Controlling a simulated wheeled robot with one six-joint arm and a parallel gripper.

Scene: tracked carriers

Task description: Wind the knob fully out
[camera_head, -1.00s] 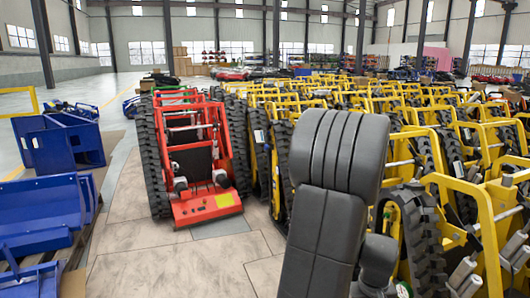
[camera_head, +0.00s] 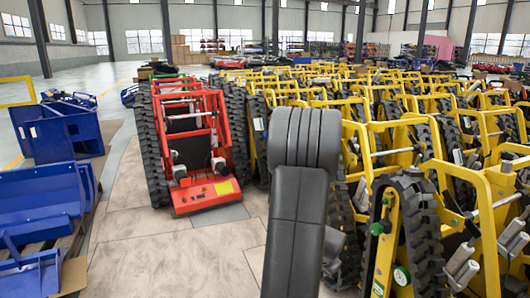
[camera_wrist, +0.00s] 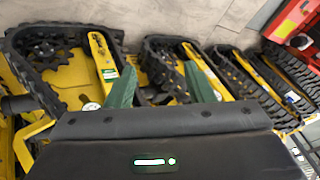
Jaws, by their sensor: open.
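My gripper (camera_wrist: 161,86) shows in the wrist view as two green fingers standing apart, with nothing between them. Beyond them are yellow carriers with black tracks (camera_wrist: 62,62); the gap to them is hard to judge. I cannot say for sure which part is the knob. A small pale round piece (camera_wrist: 91,107) shows beside a yellow plate in the wrist view.
Rows of yellow carriers (camera_head: 480,130) crowd the right side. A red carrier (camera_head: 205,195) stands left of my arm. Blue metal bins (camera_head: 55,135) stand at the far left. Bare floor (camera_head: 140,235) lies between the bins and the red carrier.

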